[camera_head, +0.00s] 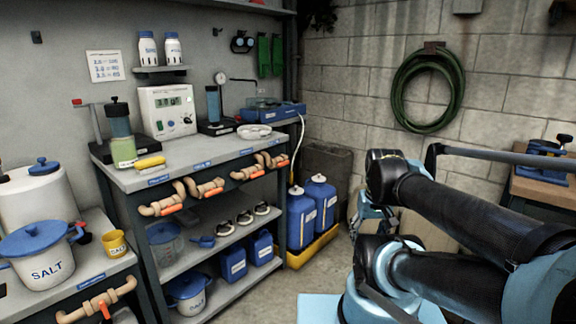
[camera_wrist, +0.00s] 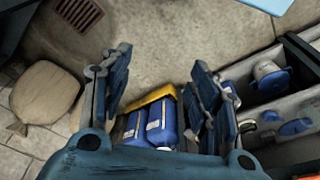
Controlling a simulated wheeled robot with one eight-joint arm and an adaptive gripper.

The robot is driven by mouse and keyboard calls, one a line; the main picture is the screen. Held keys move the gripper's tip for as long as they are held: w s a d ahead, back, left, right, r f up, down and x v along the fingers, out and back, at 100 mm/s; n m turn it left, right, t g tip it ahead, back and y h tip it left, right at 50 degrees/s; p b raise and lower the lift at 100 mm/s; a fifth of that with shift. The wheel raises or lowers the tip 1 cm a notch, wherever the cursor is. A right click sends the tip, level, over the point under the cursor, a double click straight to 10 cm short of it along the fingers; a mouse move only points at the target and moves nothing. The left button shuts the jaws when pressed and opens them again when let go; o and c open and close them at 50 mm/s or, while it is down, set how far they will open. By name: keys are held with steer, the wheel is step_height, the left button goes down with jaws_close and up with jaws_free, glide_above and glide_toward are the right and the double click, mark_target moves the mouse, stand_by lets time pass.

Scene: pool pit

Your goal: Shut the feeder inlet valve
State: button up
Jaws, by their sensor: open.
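Several tan pipe valves with orange handles run along the front edge of the workbench: a left valve (camera_head: 163,203), a middle valve (camera_head: 207,189) and a right-hand group (camera_head: 262,167). Another valve (camera_head: 98,303) is on the lower bench at the bottom left, its orange handle crossing the pipe. Small blue labels sit near them, too small to read, so I cannot tell which is the feeder inlet valve. My gripper (camera_head: 370,213) is well right of the valves, partly hidden by my arm. In the wrist view its fingers (camera_wrist: 160,65) are spread and empty, pointing down over the floor.
Blue jugs (camera_head: 301,218) stand in a yellow tray (camera_head: 315,246) on the floor beside the workbench (camera_head: 150,178); they also show between my fingers in the wrist view (camera_wrist: 160,122). A tan sack (camera_wrist: 46,93) lies left. Floor between is open.

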steer(key=o, duration=0.3)
steer(key=w+a+r+y, duration=0.1)
steer(key=w, duration=0.1)
steer(key=w+a+r+n, duration=0.1)
steer(key=w+a, duration=0.1)
steer(key=w, duration=0.1)
steer(key=w+a+r+n+t+y, duration=0.1)
steer(key=w+a, duration=0.1)
steer(key=w, duration=0.1)
steer(key=shift+w+r+y, duration=0.15)
steer(key=shift+r+y, duration=0.15)
steer(key=w+a+r+n+t+y, duration=0.1)
steer(key=w+a+r+n+y, duration=0.15)
steer(key=w, duration=0.35)
steer(key=w+a+r+n+y, duration=0.1)
steer(key=w+a, duration=0.2)
steer(key=w, duration=0.2)
steer(key=n+t+y, duration=0.4)
steer(key=n+y, duration=0.1)
glide_toward(285, 163)
steer(key=shift+m+h, duration=0.25)
steer(key=x, duration=0.8)
steer(key=shift+s+a+r, duration=0.1)
steer(key=shift+a, duration=0.1)
steer(key=shift+c, duration=0.4)
steer(key=c, duration=1)
steer(key=shift+o, duration=0.2)
steer(key=shift+d, duration=0.2)
steer(key=shift+a, duration=0.1)
